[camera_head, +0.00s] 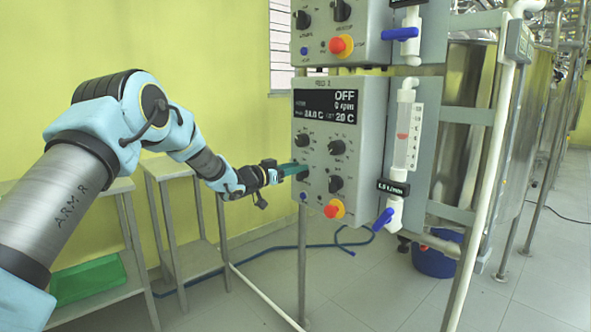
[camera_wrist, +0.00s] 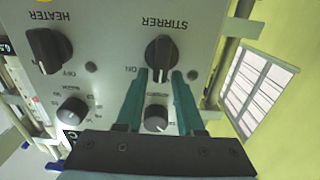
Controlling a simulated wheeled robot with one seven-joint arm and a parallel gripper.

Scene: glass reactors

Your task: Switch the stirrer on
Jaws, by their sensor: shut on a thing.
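The reactor's grey control panel (camera_head: 318,230) faces my gripper. Its display (camera_head: 330,106) reads OFF and 0 rpm. In the wrist view, which is upside down, the black stirrer knob (camera_wrist: 161,48) lies under the STIRRER label, with ON printed beside it. My gripper (camera_wrist: 159,74) has its teal fingers on either side of the knob's near end, shut on it. In the head view my gripper (camera_head: 294,170) reaches the panel's left side and hides the stirrer knob. Which mark the knob points at is unclear.
The heater knob (camera_wrist: 46,50) and a smaller speed knob (camera_wrist: 156,118) sit close by. A red emergency button (camera_head: 333,209) is below on the panel. A flow tube (camera_head: 407,135) with a blue valve handle (camera_head: 383,219) stands to the right. A blue hose (camera_head: 330,243) lies on the floor.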

